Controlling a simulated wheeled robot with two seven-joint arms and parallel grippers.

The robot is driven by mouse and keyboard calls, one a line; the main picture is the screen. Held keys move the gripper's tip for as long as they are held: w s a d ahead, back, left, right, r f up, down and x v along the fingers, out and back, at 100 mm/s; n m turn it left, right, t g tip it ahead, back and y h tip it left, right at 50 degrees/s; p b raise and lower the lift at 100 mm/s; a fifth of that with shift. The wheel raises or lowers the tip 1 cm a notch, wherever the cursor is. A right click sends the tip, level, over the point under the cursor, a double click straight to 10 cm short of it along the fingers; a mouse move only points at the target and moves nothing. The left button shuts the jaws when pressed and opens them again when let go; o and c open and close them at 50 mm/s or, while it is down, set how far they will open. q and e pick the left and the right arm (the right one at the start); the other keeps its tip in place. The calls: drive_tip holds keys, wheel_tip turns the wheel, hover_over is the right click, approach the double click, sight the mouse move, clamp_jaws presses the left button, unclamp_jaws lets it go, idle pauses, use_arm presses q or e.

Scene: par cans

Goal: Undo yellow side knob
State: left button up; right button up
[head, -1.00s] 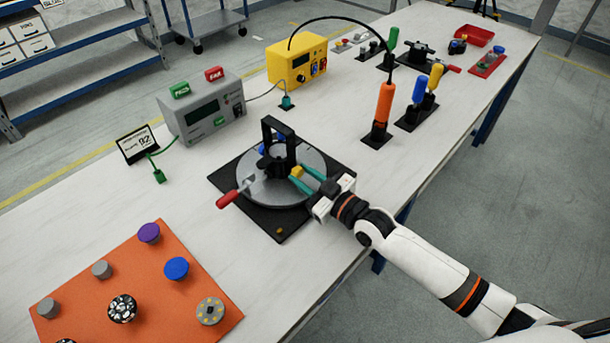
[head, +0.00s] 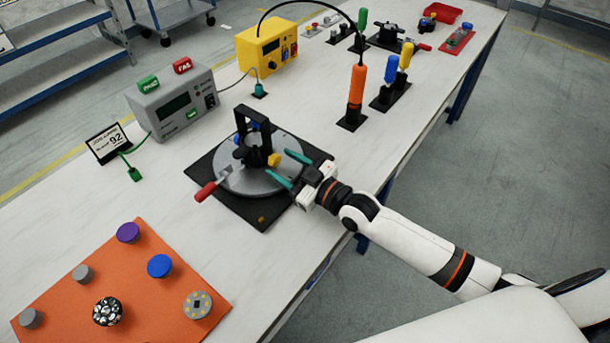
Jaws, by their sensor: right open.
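The yellow side knob (head: 274,160) sits at the right side of the black fixture (head: 251,140) on the round grey turntable (head: 234,180). My right gripper (head: 287,169) is open, with its two green fingers apart. It comes in from the right at the turntable's right side. The fingertips lie just to the right of the knob, one toward the back and one toward the front. The knob is in plain view and I see no finger closed on it. Blue knobs show on the fixture's far side, partly hidden. My left gripper is not in view.
A red handle (head: 205,191) sticks out at the turntable's front left. A grey tester (head: 174,103) and a yellow power unit (head: 267,48) stand behind. Screwdrivers (head: 357,91) stand to the right. An orange mat (head: 140,265) with several knobs and discs lies at front left.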

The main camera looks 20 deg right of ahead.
drive_tip(key=v, duration=1.1)
drive_tip(key=shift+f, duration=0.1)
